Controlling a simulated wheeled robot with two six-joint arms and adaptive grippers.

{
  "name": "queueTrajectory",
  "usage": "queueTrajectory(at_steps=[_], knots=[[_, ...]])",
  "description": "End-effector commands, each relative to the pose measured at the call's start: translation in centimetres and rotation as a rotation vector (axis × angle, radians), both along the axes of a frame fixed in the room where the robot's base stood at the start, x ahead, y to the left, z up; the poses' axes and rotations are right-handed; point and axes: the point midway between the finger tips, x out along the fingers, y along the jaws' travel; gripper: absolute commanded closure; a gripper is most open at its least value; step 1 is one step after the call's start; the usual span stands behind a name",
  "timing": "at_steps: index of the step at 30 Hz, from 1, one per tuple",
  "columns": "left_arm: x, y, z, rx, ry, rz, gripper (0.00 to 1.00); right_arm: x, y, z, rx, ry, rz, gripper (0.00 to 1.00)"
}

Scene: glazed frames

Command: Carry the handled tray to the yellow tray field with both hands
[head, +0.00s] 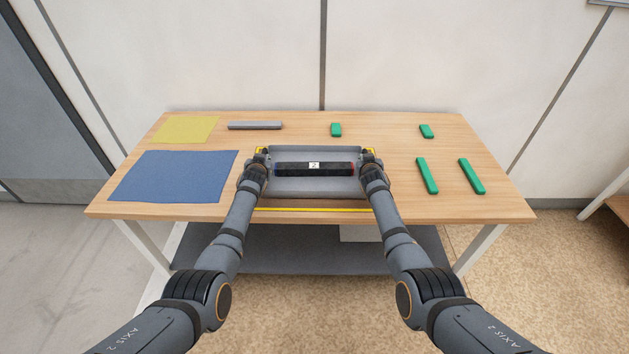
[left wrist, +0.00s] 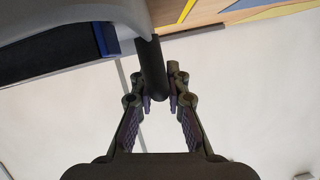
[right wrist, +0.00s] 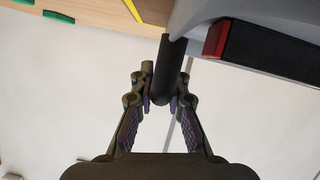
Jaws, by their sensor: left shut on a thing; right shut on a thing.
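The bar has a blue left end (left wrist: 105,38) and a red right end (right wrist: 215,41). My left gripper (head: 262,160) is shut on the tray's dark left handle (left wrist: 152,70). My right gripper (head: 369,161) is shut on the right handle (right wrist: 171,70). The tray looks level; I cannot tell its gap to the table. A yellow line (head: 310,209) runs in front of it, and yellow corners show behind it.
On the wooden table (head: 480,208), a flat yellow square (head: 185,129) and a blue mat (head: 172,177) lie left. A grey bar (head: 255,125) lies at the back. Several green blocks, one (head: 427,175) right of the tray, lie behind and to the right.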

Motion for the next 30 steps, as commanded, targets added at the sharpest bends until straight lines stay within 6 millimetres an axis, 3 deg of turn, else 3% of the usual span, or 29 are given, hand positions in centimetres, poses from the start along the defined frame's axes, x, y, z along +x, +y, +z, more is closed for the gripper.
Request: queueTrajectory(at_steps=[1, 2, 6, 19, 30], knots=[[0.1, -0.1, -0.7, -0.001, -0.004, -0.001, 1.0, 0.1, 0.1, -0.7, 0.001, -0.004, 0.001, 1.0], [0.0, -0.1, -0.5, -0.001, -0.002, -0.001, 0.83, 0.0, 0.1, -0.5, 0.001, -0.002, 0.001, 0.83], [0.0, -0.1, -0.3, -0.001, 0.0, -0.001, 0.64, 0.0, 0.1, -0.3, 0.001, 0.0, 0.001, 0.64], [-0.5, -0.1, -0.1, -0.001, -0.001, 0.001, 0.63, 0.0, 0.0, -0.3, 0.0, 0.0, 0.0, 0.63], [-5.1, -0.4, 1.7, -0.003, -0.001, 0.0, 0.63, 0.0, 0.0, -0.3, 0.0, 0.0, 0.0, 0.63]])
